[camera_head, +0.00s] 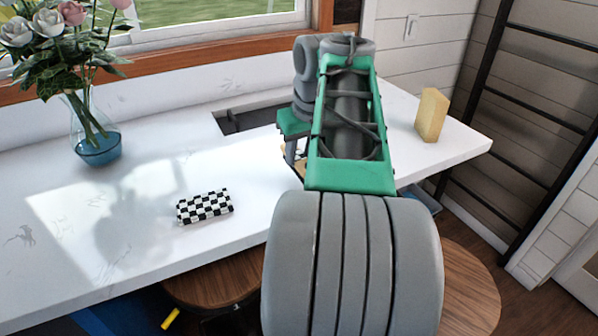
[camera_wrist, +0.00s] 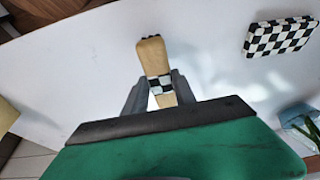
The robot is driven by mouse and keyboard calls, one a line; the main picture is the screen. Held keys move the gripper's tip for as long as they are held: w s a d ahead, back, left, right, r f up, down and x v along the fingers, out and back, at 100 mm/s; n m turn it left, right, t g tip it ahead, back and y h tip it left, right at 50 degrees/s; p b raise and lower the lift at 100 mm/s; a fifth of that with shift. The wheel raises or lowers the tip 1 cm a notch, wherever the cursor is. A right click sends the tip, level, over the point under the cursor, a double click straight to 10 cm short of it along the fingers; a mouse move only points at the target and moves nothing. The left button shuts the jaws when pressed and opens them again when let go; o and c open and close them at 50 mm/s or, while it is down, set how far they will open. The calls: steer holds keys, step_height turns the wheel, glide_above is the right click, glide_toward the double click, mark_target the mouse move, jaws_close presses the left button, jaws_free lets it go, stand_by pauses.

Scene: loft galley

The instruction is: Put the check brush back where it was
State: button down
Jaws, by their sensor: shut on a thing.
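The check brush (camera_wrist: 152,55) shows in the wrist view as a pale wooden piece with a black-and-white checked band and a dark far end. My gripper (camera_wrist: 160,84) is shut on it around the checked band. The brush is over the white counter (camera_wrist: 90,60); I cannot tell whether it touches the surface. In the head view my arm hides the fingers and most of the brush.
A black-and-white checked block (camera_head: 205,206) lies on the counter left of my arm. A glass vase of flowers (camera_head: 95,135) stands farther left. A yellow block (camera_head: 432,115) stands near the right end. A dark recess (camera_head: 245,118) lies behind. Wooden stools (camera_head: 215,281) are below.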

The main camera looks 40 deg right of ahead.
mark_target(301, 159)
steer(key=shift+s+b+x, duration=0.15)
steer(key=shift+x, duration=0.75)
steer(key=shift+s+b+x, duration=0.15)
steer(key=shift+s+x, duration=0.05)
steer(key=shift+x, duration=0.65)
steer(key=c, duration=1)
jaws_free()
steer(key=shift+a+f, duration=0.15)
steer(key=p+v, duration=0.5)
steer(key=v, duration=0.7)
steer(key=shift+p, duration=0.3)
